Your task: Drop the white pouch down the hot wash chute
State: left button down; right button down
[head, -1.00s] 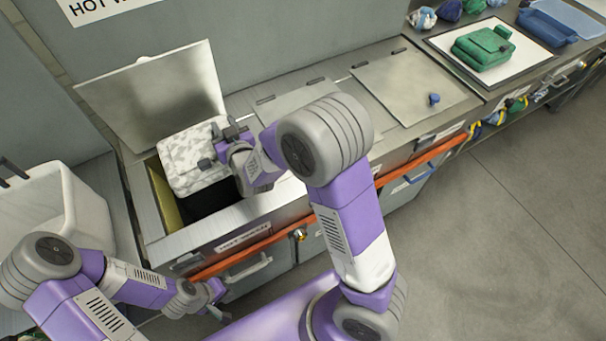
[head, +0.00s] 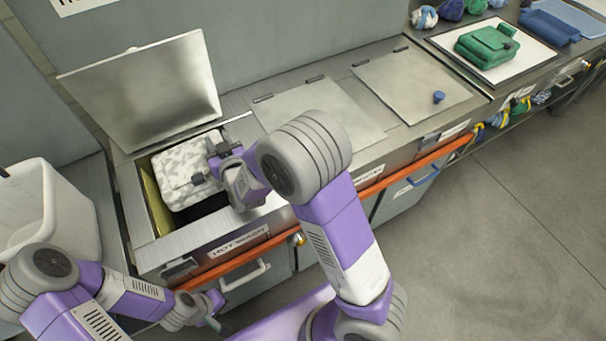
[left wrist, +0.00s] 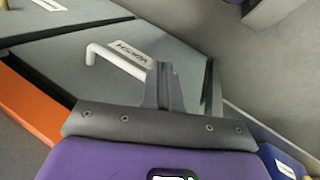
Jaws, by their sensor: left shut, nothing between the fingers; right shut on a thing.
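The white pouch (head: 183,181), with a grey mottled pattern, is in the mouth of the open hot wash chute (head: 150,204). Its lid (head: 150,90) stands raised behind it. My right gripper (head: 206,164) is shut on the pouch's right side and holds it within the opening. The pouch's lower part sits below the rim; whether it touches anything inside is hidden. My left gripper (head: 214,312) is shut and empty, low in front of the counter. In the left wrist view its fingers (left wrist: 165,88) are together before a cabinet door with a white handle (left wrist: 118,60).
Two closed lids (head: 412,84) lie to the right along the counter. A green bag (head: 487,46) rests on a white mat further right. A white bin (head: 45,210) stands at the left. An orange rail (head: 235,262) runs along the front.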

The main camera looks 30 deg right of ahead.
jog(key=shift+r, duration=0.1)
jog(key=c, duration=0.6)
grip_release()
notch_tip(320, 180, up, 10)
jog(key=p, duration=0.3)
